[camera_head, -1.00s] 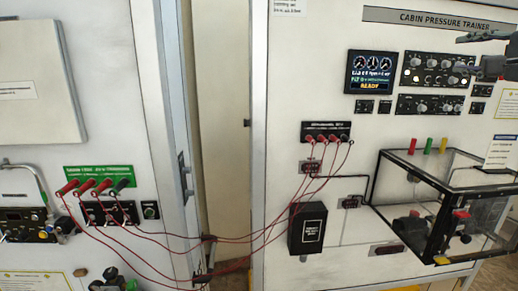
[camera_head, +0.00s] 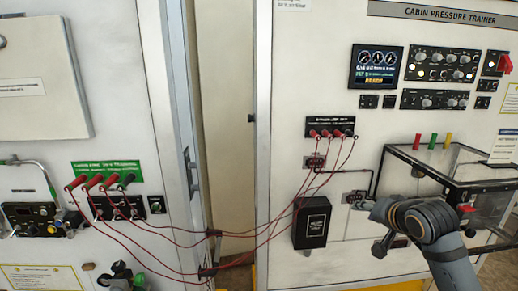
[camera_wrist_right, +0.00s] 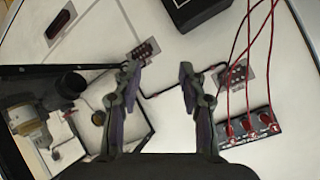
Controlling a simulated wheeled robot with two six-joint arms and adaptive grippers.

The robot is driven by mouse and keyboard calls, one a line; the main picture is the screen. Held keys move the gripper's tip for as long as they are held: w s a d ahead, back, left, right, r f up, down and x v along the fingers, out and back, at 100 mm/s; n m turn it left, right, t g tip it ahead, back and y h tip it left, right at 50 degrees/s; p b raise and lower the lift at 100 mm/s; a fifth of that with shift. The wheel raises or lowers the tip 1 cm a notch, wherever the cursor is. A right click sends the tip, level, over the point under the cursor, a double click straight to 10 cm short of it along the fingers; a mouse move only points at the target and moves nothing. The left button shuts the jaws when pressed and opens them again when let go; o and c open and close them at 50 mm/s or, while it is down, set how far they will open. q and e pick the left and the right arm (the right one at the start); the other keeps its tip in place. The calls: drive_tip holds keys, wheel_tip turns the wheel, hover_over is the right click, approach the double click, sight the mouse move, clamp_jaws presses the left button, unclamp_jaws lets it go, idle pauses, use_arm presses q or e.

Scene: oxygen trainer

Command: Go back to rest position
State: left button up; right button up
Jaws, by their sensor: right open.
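My right gripper (camera_head: 360,203) is in front of the lower part of the cabin pressure trainer panel (camera_head: 345,262), left of the clear box (camera_head: 484,205). In the right wrist view, the two fingers of the right gripper (camera_wrist_right: 158,76) stand apart with nothing between them. My forearm comes up from the lower right and covers part of the clear box. My left gripper is not in view.
Red cables (camera_head: 270,242) hang from the green-labelled trainer (camera_head: 108,168) across the gap to the small black socket block (camera_head: 330,126). A black box (camera_head: 312,222) is mounted left of the gripper. A red switch (camera_head: 505,64) shows at the upper right.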

drive_tip(key=s+a+f+n+g, duration=0.2)
drive_tip(key=s+f, duration=0.4)
drive_tip(key=f, duration=0.3)
drive_tip(key=s+a+f+n+g, duration=0.25)
drive_tip(key=s+f, duration=0.35)
drive_tip(key=f, duration=0.3)
drive_tip(key=s+a+f+n+g+h, duration=0.1)
drive_tip(key=s+f+g, duration=0.1)
drive_tip(key=s+f, duration=0.5)
drive_tip(key=s+f+n+g, duration=0.2)
drive_tip(key=s+f, duration=0.1)
drive_tip(key=s, duration=0.9)
wheel_tip(320, 180, down, 26)
drive_tip(key=s+d, duration=0.1)
drive_tip(key=d, duration=0.1)
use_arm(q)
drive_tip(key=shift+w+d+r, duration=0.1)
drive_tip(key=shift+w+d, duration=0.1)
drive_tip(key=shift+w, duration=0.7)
use_arm(e)
drive_tip(key=s+d+f+g, duration=0.1)
drive_tip(key=s+f, duration=1.6)
drive_tip(key=s, duration=0.1)
drive_tip(key=shift+s+d+m+g, duration=0.25)
drive_tip(key=shift+s+m+g, duration=0.1)
drive_tip(key=shift+s, duration=0.05)
